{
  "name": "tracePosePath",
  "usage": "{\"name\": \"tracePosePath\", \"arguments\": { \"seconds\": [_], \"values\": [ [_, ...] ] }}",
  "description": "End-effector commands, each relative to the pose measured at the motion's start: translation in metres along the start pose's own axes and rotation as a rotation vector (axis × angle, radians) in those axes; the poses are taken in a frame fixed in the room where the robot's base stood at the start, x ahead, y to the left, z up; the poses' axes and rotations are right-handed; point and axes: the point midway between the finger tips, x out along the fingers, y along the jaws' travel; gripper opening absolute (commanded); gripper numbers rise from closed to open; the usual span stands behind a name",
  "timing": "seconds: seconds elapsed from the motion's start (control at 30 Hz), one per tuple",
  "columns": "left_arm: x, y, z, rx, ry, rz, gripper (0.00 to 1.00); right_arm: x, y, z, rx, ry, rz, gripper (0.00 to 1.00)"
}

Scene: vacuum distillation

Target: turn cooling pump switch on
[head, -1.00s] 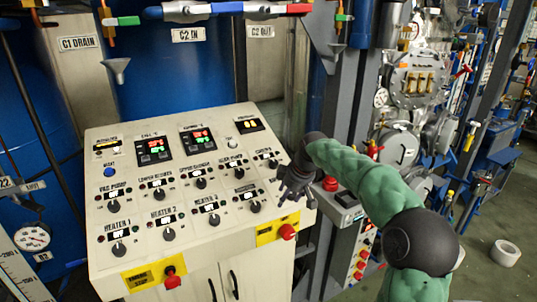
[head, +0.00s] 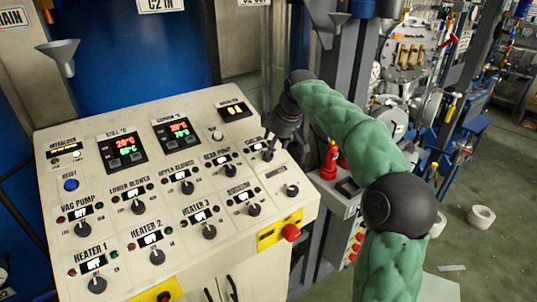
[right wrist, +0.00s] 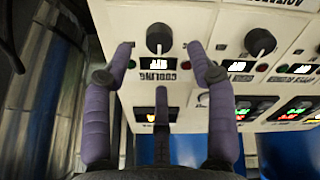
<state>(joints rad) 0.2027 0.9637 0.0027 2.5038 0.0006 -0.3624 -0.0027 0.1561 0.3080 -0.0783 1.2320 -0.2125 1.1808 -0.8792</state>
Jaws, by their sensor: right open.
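The control panel (head: 110,185) slopes toward me with rows of labelled rotary switches. The black cooling knob (head: 268,155) is at the right end of the switch row, partly beside my right gripper (head: 278,145). In the right wrist view the panel is upside down. There the cooling knob (right wrist: 158,38) sits above its COOLING label, beside a small lit display that appears to read OFF. The purple fingers of my right gripper (right wrist: 160,58) are spread apart on either side of the knob, holding nothing. I cannot tell whether they touch the panel. My left gripper is out of view.
The neighbouring pump knob (head: 230,171) is close by. Red emergency-style buttons (head: 290,232) sit on yellow plates at the panel's front.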

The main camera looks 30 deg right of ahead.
Motion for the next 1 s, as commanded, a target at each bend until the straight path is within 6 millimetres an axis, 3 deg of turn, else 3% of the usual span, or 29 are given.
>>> {"name": "tracePosePath", "arguments": {
  "seconds": [0.1, 0.3, 0.73, 0.77, 0.93, 1.0],
  "values": [
    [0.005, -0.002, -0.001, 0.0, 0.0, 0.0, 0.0, 0.023, -0.001, 0.001, 0.0, -0.002, -0.002, 0.57],
    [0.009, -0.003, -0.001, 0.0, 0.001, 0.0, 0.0, 0.047, -0.001, 0.001, 0.0, -0.001, -0.002, 0.57],
    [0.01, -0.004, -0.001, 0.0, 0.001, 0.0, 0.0, 0.056, 0.0, 0.0, 0.0, 0.0, 0.0, 0.57],
    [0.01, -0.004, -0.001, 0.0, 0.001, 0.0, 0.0, 0.056, 0.0, 0.0, 0.0, 0.0, 0.0, 0.54],
    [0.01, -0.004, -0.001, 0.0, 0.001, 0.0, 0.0, 0.056, 0.0, 0.0, 0.0, 0.0, 0.0, 0.06],
    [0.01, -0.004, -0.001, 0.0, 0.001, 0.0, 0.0, 0.056, 0.0, 0.0, 0.0, 0.001, 0.0, 0.02]
  ]
}}
